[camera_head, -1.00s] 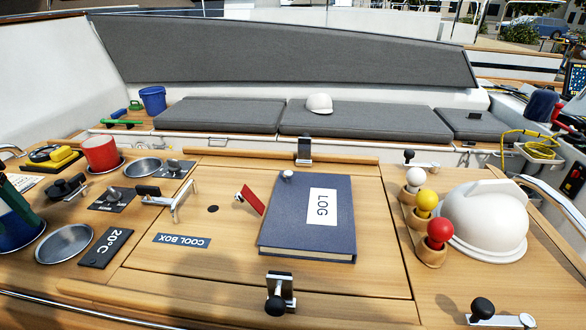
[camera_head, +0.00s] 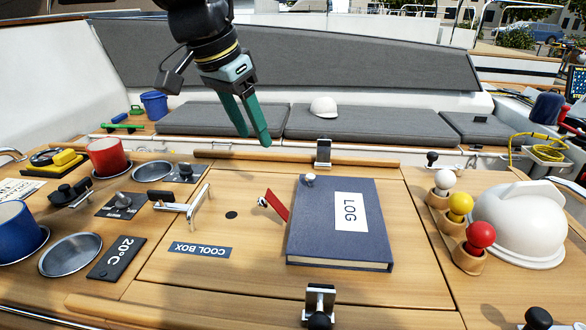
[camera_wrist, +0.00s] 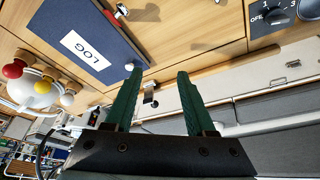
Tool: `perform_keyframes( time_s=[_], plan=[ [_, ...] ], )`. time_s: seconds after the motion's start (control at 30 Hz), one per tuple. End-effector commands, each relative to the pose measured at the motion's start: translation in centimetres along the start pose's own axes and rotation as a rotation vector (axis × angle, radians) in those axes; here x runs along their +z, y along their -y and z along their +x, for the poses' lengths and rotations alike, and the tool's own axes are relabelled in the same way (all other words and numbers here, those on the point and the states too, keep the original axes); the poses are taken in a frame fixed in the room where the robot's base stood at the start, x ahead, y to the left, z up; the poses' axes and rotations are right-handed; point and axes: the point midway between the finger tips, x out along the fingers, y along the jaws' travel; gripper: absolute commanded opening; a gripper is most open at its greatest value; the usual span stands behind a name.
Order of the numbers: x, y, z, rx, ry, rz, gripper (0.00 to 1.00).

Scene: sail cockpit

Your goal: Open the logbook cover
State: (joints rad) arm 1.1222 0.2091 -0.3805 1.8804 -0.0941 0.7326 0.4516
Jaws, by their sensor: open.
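The logbook (camera_head: 340,240) is a closed dark blue book with a white LOG label, lying flat on the wooden table. A small pale knob (camera_head: 309,180) sits at its far left corner. The logbook also shows upside down at upper left in the wrist view (camera_wrist: 97,28). My gripper (camera_head: 255,142) has green fingers and is open and empty. It hangs above the far side of the table, up and left of the book, apart from it. In the wrist view my gripper (camera_wrist: 158,73) has one fingertip overlapping the knob in the picture; contact cannot be told.
A red flag-like piece (camera_head: 277,204) stands just left of the book. A metal latch (camera_head: 323,153) stands behind it and another (camera_head: 319,305) in front. Ball-topped levers (camera_head: 461,203) and a white dome (camera_head: 521,224) stand right. The COOL BOX lid left of the book is mostly clear.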

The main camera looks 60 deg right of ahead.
Motion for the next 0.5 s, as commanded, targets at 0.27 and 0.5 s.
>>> perform_keyframes(
  time_s=[0.27, 0.5],
  plan=[
    [-4.0, -6.4, 0.4, 0.062, -0.028, 0.164, 0.55],
    [-4.0, -6.6, 3.8, 0.064, -0.023, 0.164, 0.55]
  ],
)
